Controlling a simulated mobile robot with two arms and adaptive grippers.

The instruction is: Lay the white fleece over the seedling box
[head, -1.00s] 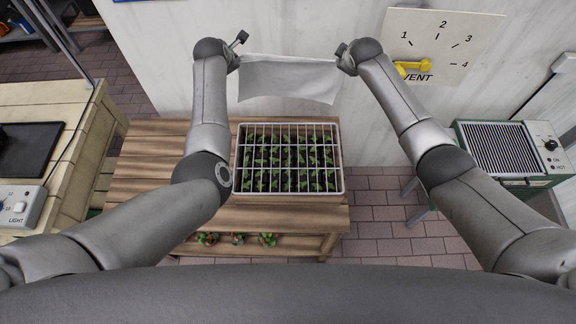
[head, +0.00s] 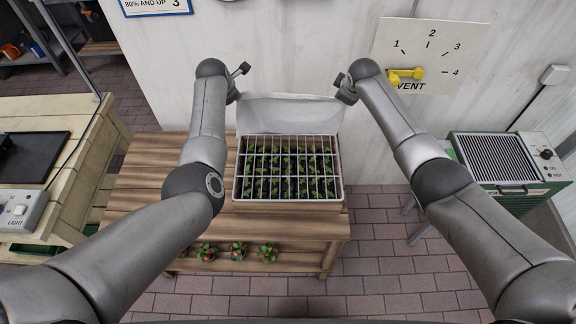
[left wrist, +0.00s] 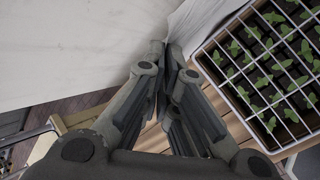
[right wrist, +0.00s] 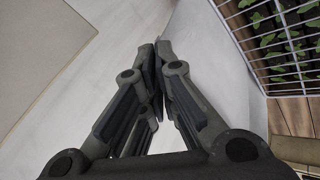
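The white fleece (head: 290,113) hangs stretched between my two grippers at the far side of the seedling box (head: 288,203). Its lower edge meets or overlaps the box's far rim; I cannot tell which.
The box stands on a slatted wooden bench (head: 150,190) with potted plants (head: 237,252) on its lower shelf. A yellow vent lever (head: 405,75) on a wall dial is close to my right arm. A heater (head: 497,158) stands right, a wooden table (head: 85,190) left.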

